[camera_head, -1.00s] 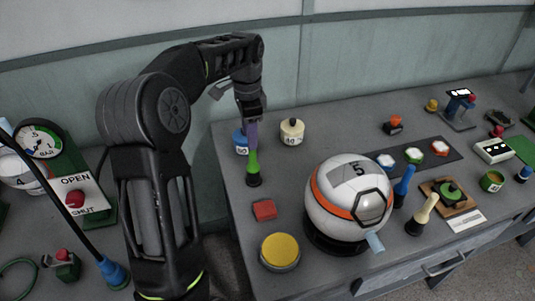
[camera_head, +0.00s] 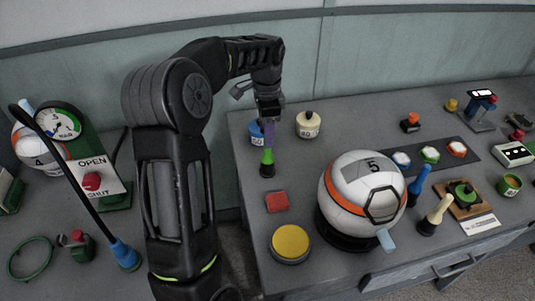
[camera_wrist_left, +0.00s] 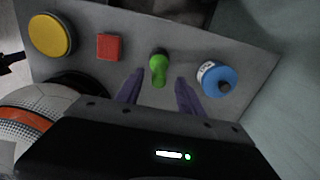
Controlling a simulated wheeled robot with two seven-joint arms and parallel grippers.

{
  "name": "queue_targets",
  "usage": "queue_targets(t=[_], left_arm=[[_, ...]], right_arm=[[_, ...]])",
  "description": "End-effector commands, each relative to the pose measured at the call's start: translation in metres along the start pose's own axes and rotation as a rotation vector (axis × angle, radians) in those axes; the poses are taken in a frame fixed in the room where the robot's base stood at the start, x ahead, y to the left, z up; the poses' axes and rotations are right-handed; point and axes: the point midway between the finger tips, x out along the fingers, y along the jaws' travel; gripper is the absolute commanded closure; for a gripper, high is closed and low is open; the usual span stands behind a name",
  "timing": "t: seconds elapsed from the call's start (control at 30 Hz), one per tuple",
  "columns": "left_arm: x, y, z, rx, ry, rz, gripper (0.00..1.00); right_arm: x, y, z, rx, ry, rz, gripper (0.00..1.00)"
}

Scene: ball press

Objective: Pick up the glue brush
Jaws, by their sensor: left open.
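A brush-like tool with a green handle and a dark foot (camera_head: 267,162) stands upright near the left end of the grey bench. It is the likely glue brush; no label shows on it. In the left wrist view the green handle (camera_wrist_left: 158,66) lies between the spread, open fingers (camera_wrist_left: 159,78), and I cannot see contact. Similar tools with a blue handle (camera_head: 418,185) and a cream handle (camera_head: 435,214) stand right of the ball. My right gripper is not in view.
A blue-lidded jar (camera_head: 256,134) and a cream jar (camera_head: 308,124) stand close behind the green tool. A red block (camera_head: 277,202), a yellow button (camera_head: 290,243) and a ball (camera_head: 345,195) on a dark stand are in front. A gap separates the left table from the bench.

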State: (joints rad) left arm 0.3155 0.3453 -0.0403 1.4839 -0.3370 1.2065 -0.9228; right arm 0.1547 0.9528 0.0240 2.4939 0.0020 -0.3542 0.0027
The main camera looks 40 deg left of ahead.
Motion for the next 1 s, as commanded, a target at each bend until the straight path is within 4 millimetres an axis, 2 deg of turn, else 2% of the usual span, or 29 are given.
queue_targets(t=[0.17, 0.4, 1.0], left_arm=[[0.016, 0.002, -0.001, 0.0, -0.002, 0.003, 0.55], [0.048, 0.002, -0.002, -0.001, -0.001, 0.003, 0.55], [0.051, 0.002, -0.002, 0.0, 0.0, 0.001, 0.55]], right_arm=[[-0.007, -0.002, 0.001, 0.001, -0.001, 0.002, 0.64], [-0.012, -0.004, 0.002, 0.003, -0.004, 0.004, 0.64], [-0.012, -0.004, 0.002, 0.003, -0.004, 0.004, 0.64]])
